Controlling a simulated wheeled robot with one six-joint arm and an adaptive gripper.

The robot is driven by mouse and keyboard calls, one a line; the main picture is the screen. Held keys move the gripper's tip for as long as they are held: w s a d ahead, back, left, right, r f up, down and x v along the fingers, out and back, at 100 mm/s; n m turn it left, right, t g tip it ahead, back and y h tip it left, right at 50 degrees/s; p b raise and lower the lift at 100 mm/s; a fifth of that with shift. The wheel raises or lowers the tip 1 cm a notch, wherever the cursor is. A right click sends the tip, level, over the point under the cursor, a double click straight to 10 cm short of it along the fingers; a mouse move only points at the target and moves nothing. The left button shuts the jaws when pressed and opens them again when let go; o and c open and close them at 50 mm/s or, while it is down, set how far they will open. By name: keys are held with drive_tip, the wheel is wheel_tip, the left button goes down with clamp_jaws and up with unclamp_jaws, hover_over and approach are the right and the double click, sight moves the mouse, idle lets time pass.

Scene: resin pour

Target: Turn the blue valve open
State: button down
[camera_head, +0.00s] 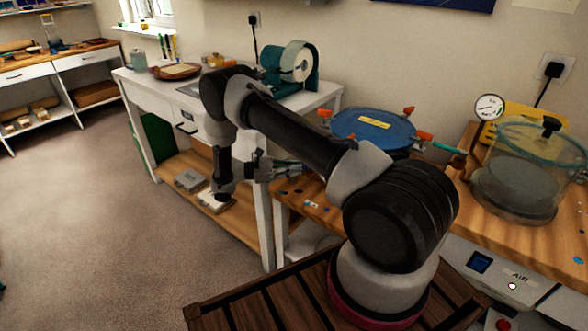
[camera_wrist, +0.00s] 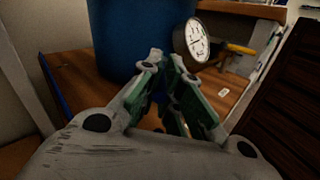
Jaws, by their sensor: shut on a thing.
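My gripper (camera_head: 288,169) is at the left front of the pressure pot, whose round blue lid (camera_head: 372,128) shows with orange-red clamp handles around it. In the wrist view the closed fingertips (camera_wrist: 167,62) with green pads come together in front of the blue pot wall (camera_wrist: 135,35). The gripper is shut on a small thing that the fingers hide. I cannot make out the blue valve for sure in either view; the fingers or my arm may cover it.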

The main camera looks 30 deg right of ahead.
drive_tip(key=c, duration=1.7)
unclamp_jaws()
drive_tip(key=shift+r, duration=0.1)
drive_tip(key=shift+o, duration=1)
drive_tip(key=shift+w+a, duration=0.2)
drive_tip(key=shift+a, duration=0.2)
drive_tip(key=v, duration=1.1)
drive_tip(key=shift+a, duration=0.1)
